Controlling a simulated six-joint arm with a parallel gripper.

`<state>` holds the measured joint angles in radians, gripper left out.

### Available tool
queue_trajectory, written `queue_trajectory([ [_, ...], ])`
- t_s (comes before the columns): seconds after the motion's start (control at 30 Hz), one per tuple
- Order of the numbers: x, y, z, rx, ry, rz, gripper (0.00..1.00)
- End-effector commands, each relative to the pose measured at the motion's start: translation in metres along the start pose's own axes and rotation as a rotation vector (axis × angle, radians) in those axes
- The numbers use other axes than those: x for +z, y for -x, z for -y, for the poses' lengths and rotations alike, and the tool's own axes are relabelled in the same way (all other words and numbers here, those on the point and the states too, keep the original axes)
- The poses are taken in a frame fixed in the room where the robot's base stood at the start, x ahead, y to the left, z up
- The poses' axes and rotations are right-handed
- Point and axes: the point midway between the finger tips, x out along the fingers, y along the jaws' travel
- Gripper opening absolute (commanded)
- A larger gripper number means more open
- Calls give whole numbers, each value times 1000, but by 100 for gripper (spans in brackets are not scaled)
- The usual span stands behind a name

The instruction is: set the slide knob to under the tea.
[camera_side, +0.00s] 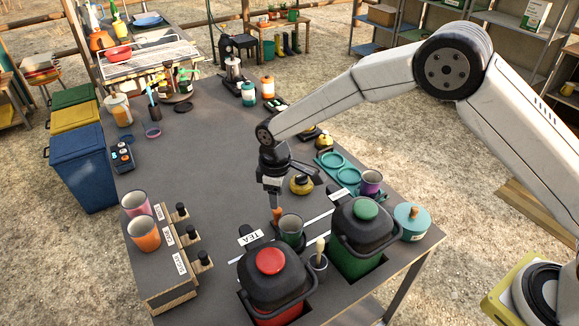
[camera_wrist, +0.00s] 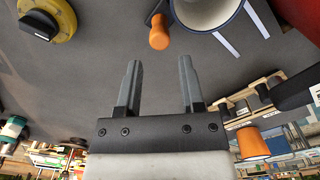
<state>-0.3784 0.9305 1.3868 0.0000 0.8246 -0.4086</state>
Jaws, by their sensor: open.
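An orange knob (camera_side: 277,213) stands upright on the grey table beside a mug (camera_side: 290,229). My gripper (camera_side: 272,199) points down just above the knob. In the wrist view the fingers of my gripper (camera_wrist: 160,68) are open and empty, with the orange knob (camera_wrist: 159,33) just beyond the tips, roughly in line with the gap. The mug (camera_wrist: 203,10) shows there with a white inside and blue rim. A TEA card (camera_side: 250,237) lies before the red-bodied urn (camera_side: 270,285), front left of the mug. The knob's lower fixing is hidden.
A green urn (camera_side: 361,238) stands right of the mug, with a white card (camera_side: 337,193) behind it. White lines (camera_side: 318,217) run near the mug. A box with black knobs (camera_side: 170,270) is at left. The table's middle is clear.

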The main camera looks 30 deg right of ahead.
Motion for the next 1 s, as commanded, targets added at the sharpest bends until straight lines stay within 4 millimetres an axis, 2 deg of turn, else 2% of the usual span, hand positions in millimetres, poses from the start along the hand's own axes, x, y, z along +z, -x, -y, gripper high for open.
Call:
queue_trajectory([
  [0.23, 1, -18, 0, -1, -1, 2, 49],
  [0.63, 1, -64, 0, -1, -2, 2, 49],
  [0.8, 0, -74, 0, 0, -2, 0, 49],
  [1.0, 0, -76, 0, 1, -2, -1, 49],
])
